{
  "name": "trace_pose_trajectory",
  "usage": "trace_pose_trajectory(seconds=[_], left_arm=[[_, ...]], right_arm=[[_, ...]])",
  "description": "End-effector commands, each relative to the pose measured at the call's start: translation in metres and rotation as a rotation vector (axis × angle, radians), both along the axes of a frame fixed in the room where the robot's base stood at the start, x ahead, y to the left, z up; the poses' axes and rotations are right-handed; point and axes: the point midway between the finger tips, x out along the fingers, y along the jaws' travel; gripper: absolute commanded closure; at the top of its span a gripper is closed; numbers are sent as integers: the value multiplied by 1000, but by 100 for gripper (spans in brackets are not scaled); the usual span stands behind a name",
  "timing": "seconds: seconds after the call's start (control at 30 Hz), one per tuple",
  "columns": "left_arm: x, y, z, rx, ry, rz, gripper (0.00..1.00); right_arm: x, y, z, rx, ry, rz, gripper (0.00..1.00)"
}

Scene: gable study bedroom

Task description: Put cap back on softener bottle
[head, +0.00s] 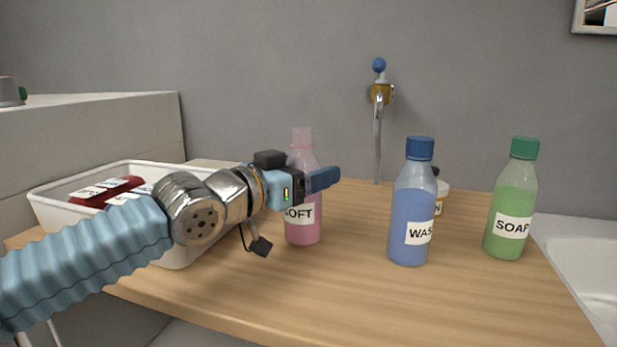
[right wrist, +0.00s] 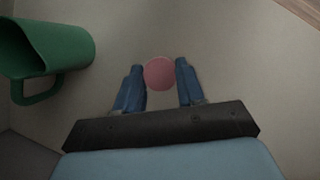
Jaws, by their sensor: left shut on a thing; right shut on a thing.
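The pink softener bottle (head: 304,228), with part of its "SOFT" label showing, stands upright on the wooden counter. Its pale neck is open at the top, with no cap on it. My left gripper (head: 310,182) is shut on the upper part of this bottle; its body hides part of the bottle. In the right wrist view a round pink cap (right wrist: 159,74) sits between the blue fingers of my right gripper (right wrist: 160,76), which is shut on it. The right gripper and the cap do not show in the head view.
A blue "WAS" bottle (head: 411,225) and a green soap bottle (head: 511,220) stand right of the softener on the counter (head: 345,290). A small jar (head: 441,197) is partly hidden behind the blue one. A white bin (head: 60,207) stands left. A green mug (right wrist: 50,55) shows near my right gripper.

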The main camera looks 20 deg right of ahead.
Motion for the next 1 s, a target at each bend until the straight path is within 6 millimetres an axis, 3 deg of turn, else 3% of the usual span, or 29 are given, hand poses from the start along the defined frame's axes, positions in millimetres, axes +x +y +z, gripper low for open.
trace_pose_trajectory(seconds=[0.4, 0.43, 0.57, 0.9, 1.0], left_arm=[[-1, 0, -7, -3, -3, -1, 92], [-1, 0, -6, -2, -1, -1, 25], [-1, 0, -6, -2, -1, -1, 5], [-1, 0, -2, -2, 0, -1, 4], [-3, 9, -3, -4, 0, 2, 4]], right_arm=[[0, 0, -5, 0, 0, 0, 90], [0, 0, -3, 0, 0, 0, 90], [0, 0, -3, 0, 0, 0, 90], [0, 0, 1, 0, 0, 0, 90], [0, 0, -3, 0, 0, 0, 90]])
